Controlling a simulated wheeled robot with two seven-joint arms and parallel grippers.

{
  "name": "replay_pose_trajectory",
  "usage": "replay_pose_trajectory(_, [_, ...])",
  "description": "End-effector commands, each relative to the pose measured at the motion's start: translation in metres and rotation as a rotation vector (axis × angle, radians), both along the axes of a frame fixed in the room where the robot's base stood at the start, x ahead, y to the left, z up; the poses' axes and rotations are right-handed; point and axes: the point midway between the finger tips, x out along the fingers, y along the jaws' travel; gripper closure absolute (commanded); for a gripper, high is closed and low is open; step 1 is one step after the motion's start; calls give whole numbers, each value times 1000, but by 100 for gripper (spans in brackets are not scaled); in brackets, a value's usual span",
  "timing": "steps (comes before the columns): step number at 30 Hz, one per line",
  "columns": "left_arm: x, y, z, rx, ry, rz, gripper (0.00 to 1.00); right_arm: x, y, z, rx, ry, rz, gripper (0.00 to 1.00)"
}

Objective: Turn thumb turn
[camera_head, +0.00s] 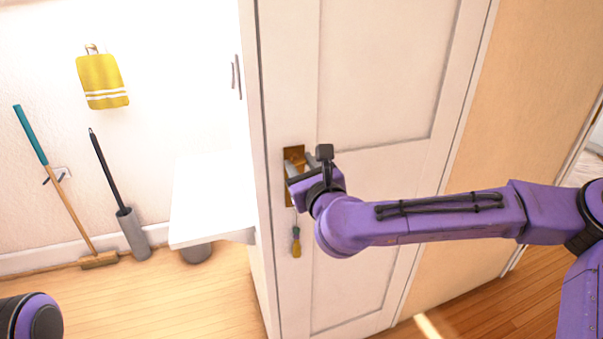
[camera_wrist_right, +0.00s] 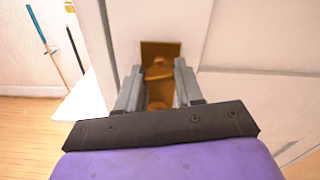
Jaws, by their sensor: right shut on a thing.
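The thumb turn (camera_wrist_right: 160,72) is a brass piece on a brass plate (camera_head: 294,154) mounted on a white panelled door (camera_head: 385,70). My right gripper (camera_head: 302,166) is at the plate, its arm coming in from the right. In the right wrist view my right gripper (camera_wrist_right: 157,82) has its two grey fingers on either side of the thumb turn, shut on it. In the head view the gripper hides most of the thumb turn. Of my left arm only a rounded purple part shows at the lower left; its gripper is out of view.
A yellow-handled item (camera_head: 296,243) hangs below the plate. A white shelf or tabletop (camera_head: 212,200) juts out left of the door. A broom (camera_head: 70,215), a dark-handled grey tool (camera_head: 132,235) and a yellow hanging cloth (camera_head: 101,80) are at the left wall. Wooden floor is open at lower left.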

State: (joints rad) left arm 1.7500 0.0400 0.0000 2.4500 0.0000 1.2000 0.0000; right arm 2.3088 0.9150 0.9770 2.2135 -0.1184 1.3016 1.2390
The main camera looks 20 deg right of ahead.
Motion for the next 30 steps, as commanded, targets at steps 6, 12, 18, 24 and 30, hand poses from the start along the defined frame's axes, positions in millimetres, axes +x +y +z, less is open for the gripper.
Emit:
replay_pose_trajectory(6, [0,0,-4,0,0,0,100,0,0,-1,32,4,-1,94])
replay_pose_trajectory(12, [0,0,-4,0,0,0,100,0,0,-1,35,4,-1,94])
replay_pose_trajectory(18, [0,0,-4,0,0,0,100,0,0,-1,34,4,-1,61])
replay_pose_trajectory(24, [0,0,-4,0,0,0,100,0,0,-1,34,3,0,38])
replay_pose_trajectory(30, [0,0,-5,0,0,0,100,-3,0,-1,33,2,1,38])
